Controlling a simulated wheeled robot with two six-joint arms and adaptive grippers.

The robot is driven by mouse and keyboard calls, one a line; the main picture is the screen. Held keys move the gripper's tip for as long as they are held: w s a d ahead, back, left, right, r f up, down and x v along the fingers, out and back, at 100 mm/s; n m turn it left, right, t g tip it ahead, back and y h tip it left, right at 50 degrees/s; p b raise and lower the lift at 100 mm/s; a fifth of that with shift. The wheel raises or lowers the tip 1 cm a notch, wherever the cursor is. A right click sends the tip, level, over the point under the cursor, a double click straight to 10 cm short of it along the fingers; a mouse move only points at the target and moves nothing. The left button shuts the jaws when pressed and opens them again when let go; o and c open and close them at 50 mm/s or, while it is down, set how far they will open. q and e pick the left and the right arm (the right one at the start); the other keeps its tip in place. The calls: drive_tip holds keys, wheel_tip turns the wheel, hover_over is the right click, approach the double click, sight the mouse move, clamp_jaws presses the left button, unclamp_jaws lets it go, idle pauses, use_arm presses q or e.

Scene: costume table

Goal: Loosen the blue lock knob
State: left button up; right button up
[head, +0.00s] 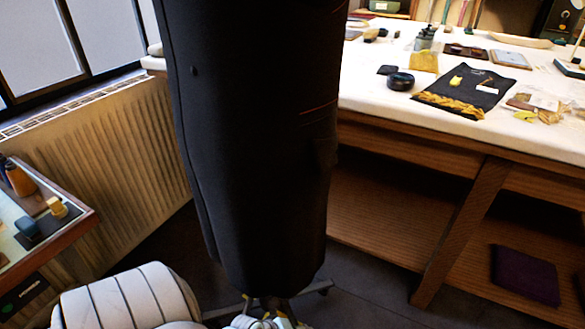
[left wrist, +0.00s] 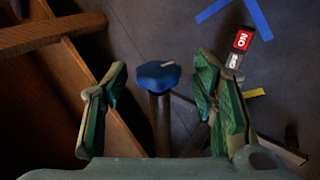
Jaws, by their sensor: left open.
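The blue lock knob (left wrist: 158,78) shows in the left wrist view as a lobed blue cap with a pale mark on top. It sits at the upper end of a dark post (left wrist: 160,125). My left gripper (left wrist: 161,68) is open, with one green-padded finger on each side of the knob. Gaps show between the knob and both fingers, so they look apart from it. I cannot tell how far the knob is from the fingertips in depth. In the head view the knob cannot be made out below the dark garment form (head: 255,140). My right gripper is in neither view.
A long white-topped table (head: 400,105) with wooden shelving stands at right. A small side table (head: 75,225) stands at left, before a radiator (head: 110,150). In the left wrist view, blue tape (left wrist: 233,10) and a red-and-white tag (left wrist: 242,40) show over the dark floor.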

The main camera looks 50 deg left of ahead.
use_arm(q)
drive_tip(key=v, duration=1.1)
drive_tip(key=shift+s+r, duration=0.2)
